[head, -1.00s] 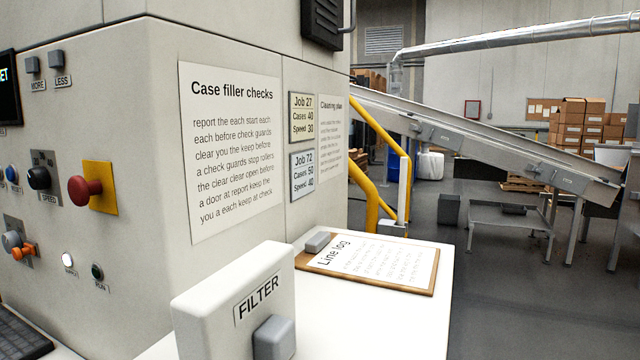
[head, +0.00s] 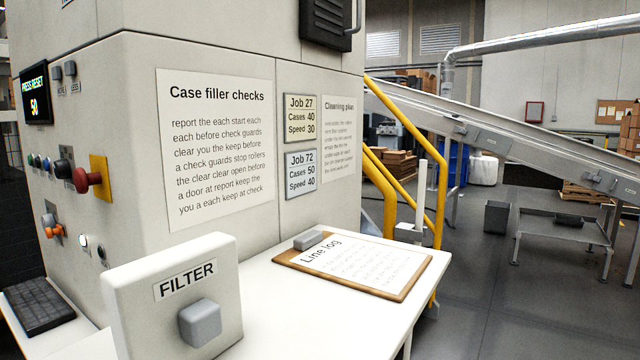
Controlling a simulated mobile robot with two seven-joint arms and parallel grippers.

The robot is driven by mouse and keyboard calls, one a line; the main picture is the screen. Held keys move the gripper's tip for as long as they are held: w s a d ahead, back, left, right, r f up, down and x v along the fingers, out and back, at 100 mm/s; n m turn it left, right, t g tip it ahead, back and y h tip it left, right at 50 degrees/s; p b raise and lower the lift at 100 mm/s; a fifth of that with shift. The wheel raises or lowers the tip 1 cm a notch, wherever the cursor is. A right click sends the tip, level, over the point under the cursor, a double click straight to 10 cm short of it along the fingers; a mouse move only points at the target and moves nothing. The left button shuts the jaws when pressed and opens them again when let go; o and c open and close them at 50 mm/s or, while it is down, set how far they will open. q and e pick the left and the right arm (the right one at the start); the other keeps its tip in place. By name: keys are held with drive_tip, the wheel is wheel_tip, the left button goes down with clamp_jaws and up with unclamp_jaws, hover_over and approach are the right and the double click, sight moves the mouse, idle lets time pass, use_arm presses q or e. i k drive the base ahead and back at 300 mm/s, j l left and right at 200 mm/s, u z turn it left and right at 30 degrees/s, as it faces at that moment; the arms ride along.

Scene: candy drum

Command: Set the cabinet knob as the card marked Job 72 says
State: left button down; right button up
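The card marked Job 72 (head: 301,174) is on the cabinet's right-hand face and reads Cases 50, Speed 40. The card marked Job 27 (head: 301,117) is above it and reads Cases 40, Speed 30. The black knob (head: 63,167) is on the cabinet's left face, seen nearly edge-on, so its setting cannot be read. The display (head: 35,95) on that face shows PRESS RESET and 50. Neither of my grippers is in view.
A red mushroom button (head: 86,180) on a yellow plate sits beside the knob. An orange-and-grey control (head: 53,229) is below. A FILTER box (head: 175,290) and a Line log clipboard (head: 350,263) stand on the white shelf (head: 270,320). Yellow rails (head: 440,180) rise behind.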

sight(62, 170)
drive_tip(key=k+l+u, duration=0.1)
drive_tip(key=l, duration=0.3)
drive_tip(key=k+l+u, duration=0.1)
drive_tip(key=l, duration=0.3)
drive_tip(key=i+j+z, duration=0.1)
drive_tip(key=j+z, duration=0.2)
drive_tip(key=j, duration=0.8)
drive_tip(key=j+z, duration=0.25)
drive_tip(key=j, duration=0.85)
drive_tip(key=k, duration=0.05)
